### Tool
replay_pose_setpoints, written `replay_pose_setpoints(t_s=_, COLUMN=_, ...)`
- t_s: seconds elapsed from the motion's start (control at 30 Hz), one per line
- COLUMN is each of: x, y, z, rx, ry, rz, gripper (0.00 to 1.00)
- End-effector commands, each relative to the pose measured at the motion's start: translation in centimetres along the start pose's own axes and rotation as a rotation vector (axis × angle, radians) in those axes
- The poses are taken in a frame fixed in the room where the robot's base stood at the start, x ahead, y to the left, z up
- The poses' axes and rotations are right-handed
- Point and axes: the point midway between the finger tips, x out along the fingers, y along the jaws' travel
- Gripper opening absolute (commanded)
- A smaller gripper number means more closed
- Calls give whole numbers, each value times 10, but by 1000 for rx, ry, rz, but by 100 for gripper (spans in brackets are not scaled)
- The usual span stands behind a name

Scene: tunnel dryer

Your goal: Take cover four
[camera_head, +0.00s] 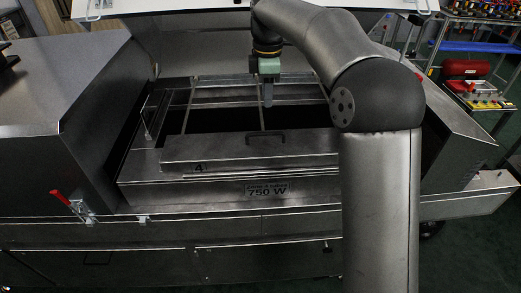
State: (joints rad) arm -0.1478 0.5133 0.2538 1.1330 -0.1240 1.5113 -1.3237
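Cover four (240,154) is a long grey metal lid with a "4" at its left front and a black bar handle on top. It lies at the front of the dryer's open frame, above a plate reading "750 W". My gripper (268,101) points down over the dark opening behind the cover, a little behind the handle (265,138) and apart from it. Its fingers show as one narrow grey shape, so I cannot tell whether they are open or shut. My arm hides the right end of the cover.
The dryer opening (220,118) has thin metal bars across it. A grey housing (60,85) stands at the left, with a red-handled clamp (68,201) near its front. A raised white-edged panel is at the back. A cart with a red object (466,69) stands at the right.

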Motion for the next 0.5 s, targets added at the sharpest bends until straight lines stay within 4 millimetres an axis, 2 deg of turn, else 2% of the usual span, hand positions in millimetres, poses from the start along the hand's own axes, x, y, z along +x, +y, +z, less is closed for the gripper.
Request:
replay_pose_setpoints(t_s=0.03, x=12, y=-1, z=0, rx=0, ry=-1, rz=-4, gripper=37)
replay_pose_setpoints(t_s=0.2, x=47, y=-1, z=0, rx=1, ry=0, rz=-3, gripper=37)
replay_pose_setpoints(t_s=0.33, x=65, y=0, z=0, rx=2, ry=0, rz=-1, gripper=37)
replay_pose_setpoints(t_s=0.5, x=76, y=0, z=0, rx=3, ry=0, rz=0, gripper=37)
